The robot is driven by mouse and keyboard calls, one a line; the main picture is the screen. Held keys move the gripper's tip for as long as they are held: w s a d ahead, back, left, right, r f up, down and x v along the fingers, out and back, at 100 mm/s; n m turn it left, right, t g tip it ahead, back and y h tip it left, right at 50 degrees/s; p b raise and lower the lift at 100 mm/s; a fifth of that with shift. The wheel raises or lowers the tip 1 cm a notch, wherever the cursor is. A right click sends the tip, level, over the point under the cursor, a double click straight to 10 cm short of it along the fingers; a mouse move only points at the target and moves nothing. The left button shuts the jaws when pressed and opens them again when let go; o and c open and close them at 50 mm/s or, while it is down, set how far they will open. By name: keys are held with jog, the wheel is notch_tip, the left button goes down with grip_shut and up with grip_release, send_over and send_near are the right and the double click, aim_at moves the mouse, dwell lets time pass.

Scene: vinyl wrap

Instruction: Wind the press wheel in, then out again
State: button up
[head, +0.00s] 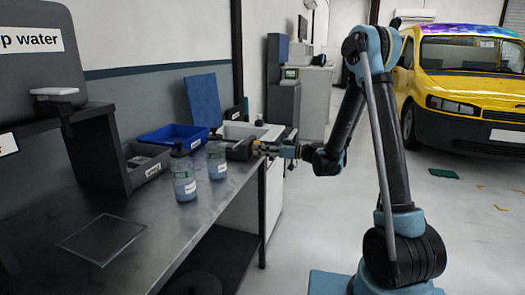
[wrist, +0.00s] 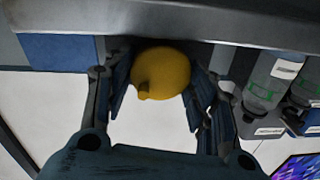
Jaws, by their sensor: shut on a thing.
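The press wheel (wrist: 162,74) is a round yellow knob with a small stub on its face. It sits at the bench edge, against a dark body, in the wrist view. My gripper (wrist: 158,92) has a finger on each side of the wheel and is shut on it. In the head view my gripper (head: 268,149) reaches left to the dark grey press (head: 240,151) at the bench's far right end. Only a small yellow bit of the wheel shows there. The fingers hide how far the wheel is wound.
Two labelled bottles (head: 184,178) (head: 217,160) stand on the metal bench (head: 165,235), left of the press. A blue bin (head: 172,135), a grey bin (head: 147,163) and an upright blue panel (head: 203,101) are behind. A yellow van (head: 470,75) stands at the right; open floor lies before it.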

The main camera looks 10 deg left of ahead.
jog(key=shift+w+m, duration=0.2)
jog(key=shift+m, duration=1.3)
jog(key=o, duration=1)
jog(key=shift+o, duration=0.2)
jog(key=d, duration=1.2)
jog(key=shift+s+f, duration=0.15)
